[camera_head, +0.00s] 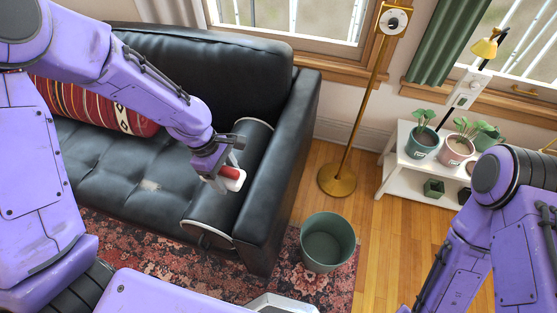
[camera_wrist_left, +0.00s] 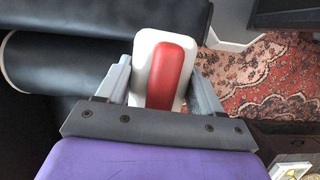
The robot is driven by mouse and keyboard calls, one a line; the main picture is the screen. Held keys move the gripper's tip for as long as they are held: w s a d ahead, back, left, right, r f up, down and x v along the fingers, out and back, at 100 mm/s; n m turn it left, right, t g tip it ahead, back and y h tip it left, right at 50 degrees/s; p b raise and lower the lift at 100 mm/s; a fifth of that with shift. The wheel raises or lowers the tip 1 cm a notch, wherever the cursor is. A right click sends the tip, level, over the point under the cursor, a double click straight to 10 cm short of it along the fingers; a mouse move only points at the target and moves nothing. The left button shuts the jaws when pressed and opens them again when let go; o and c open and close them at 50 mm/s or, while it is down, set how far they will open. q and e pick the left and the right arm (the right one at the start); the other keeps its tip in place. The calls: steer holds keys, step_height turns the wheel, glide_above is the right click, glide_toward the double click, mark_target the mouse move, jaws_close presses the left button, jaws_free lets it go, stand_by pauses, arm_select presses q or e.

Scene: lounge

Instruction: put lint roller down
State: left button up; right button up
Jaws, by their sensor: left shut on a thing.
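The lint roller (camera_head: 236,180), white with a red part, is in my left gripper (camera_head: 222,172) above the right end of the black sofa (camera_head: 110,165), by the bolster (camera_head: 212,213). In the left wrist view the lint roller (camera_wrist_left: 150,48) sits between the two grey fingers of the left gripper (camera_wrist_left: 162,72), which are shut on it. Whether it touches the bolster under it I cannot tell. My right arm shows at the right of the head view, but its gripper is out of view.
A striped red cushion (camera_head: 95,105) lies on the sofa's left. A green bin (camera_head: 328,243) stands on the floor right of the sofa arm (camera_head: 283,160). A brass lamp (camera_head: 338,180) and a white shelf (camera_head: 400,165) with potted plants stand beyond. A patterned rug (camera_head: 150,250) lies in front.

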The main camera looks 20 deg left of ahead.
arm_select(q)
steer(key=shift+w+d+r, duration=0.1)
steer(key=shift+w+r, duration=0.05)
steer(key=shift+w, duration=0.2)
steer(key=w+d+f, duration=0.4)
steer(key=w+d, duration=0.2)
glide_above(277, 184)
steer(key=a, duration=0.1)
steer(key=f, duration=0.5)
steer(key=shift+a+f, duration=0.15)
steer(key=shift+a, duration=0.05)
steer(key=x, duration=0.3)
steer(key=shift+w+a+f, duration=0.1)
steer(key=shift+a+f, duration=0.1)
steer(key=shift+a, duration=0.1)
